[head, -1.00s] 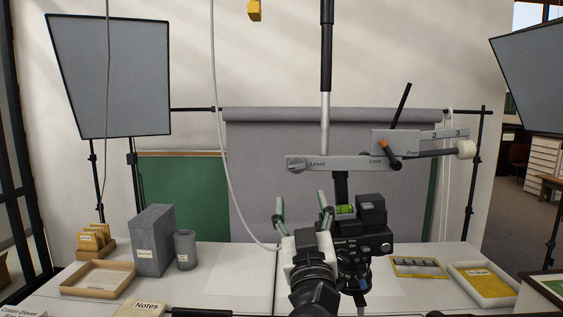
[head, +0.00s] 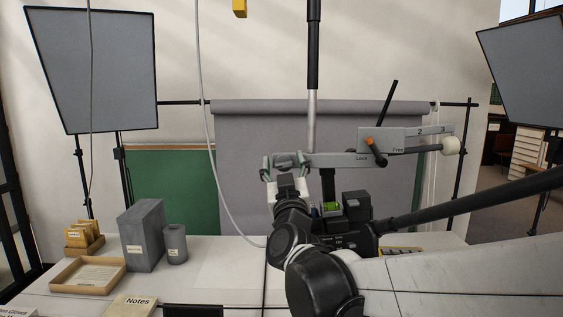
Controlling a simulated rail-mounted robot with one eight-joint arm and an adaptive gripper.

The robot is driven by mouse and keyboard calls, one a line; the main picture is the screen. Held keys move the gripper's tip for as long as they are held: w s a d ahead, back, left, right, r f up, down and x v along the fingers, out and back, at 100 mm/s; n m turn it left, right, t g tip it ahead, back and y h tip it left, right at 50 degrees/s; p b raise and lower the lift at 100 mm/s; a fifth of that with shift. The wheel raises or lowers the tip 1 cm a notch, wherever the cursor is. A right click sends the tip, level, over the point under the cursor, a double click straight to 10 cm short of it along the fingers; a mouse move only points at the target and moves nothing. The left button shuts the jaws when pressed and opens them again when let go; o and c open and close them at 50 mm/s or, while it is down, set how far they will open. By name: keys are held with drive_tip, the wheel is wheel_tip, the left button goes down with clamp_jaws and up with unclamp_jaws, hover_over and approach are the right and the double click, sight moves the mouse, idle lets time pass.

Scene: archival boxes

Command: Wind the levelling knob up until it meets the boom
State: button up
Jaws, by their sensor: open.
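The levelling knob (head: 286,158) is a grey disc at the left end of the grey boom (head: 338,160), which carries the word "Lock" towards its right. My gripper (head: 285,163) is open, with one green-lined finger on each side of the knob. I cannot tell whether the fingers touch it, and any gap between knob and boom does not show. The "Level" lettering is hidden by my gripper. Below the boom hangs a black camera (head: 356,206) with a green bubble level (head: 331,209); my arm hides much of it.
A black lever with an orange end (head: 376,152) and a white round knob (head: 451,145) are right of the boom. A grey box (head: 143,236), a canister (head: 174,244) and a wooden tray (head: 90,287) stand at left. A pale cable (head: 203,110) hangs left of my gripper.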

drive_tip(key=shift+c, duration=0.4)
drive_tip(key=c, duration=1.1)
drive_tip(key=shift+m+h, duration=0.4)
drive_tip(key=shift+m, duration=0.1)
drive_tip(key=m+h+b, duration=0.1)
drive_tip(key=m, duration=0.1)
drive_tip(key=shift+m+h, duration=0.3)
drive_tip(key=shift+m, duration=0.1)
drive_tip(key=shift+d+m+h+b, duration=0.1)
drive_tip(key=shift+m+h+b, duration=0.95)
drive_tip(key=shift+m, duration=1.55)
drive_tip(key=shift+m+h, duration=0.3)
drive_tip(key=shift+h, duration=0.15)
drive_tip(key=o, duration=1.2)
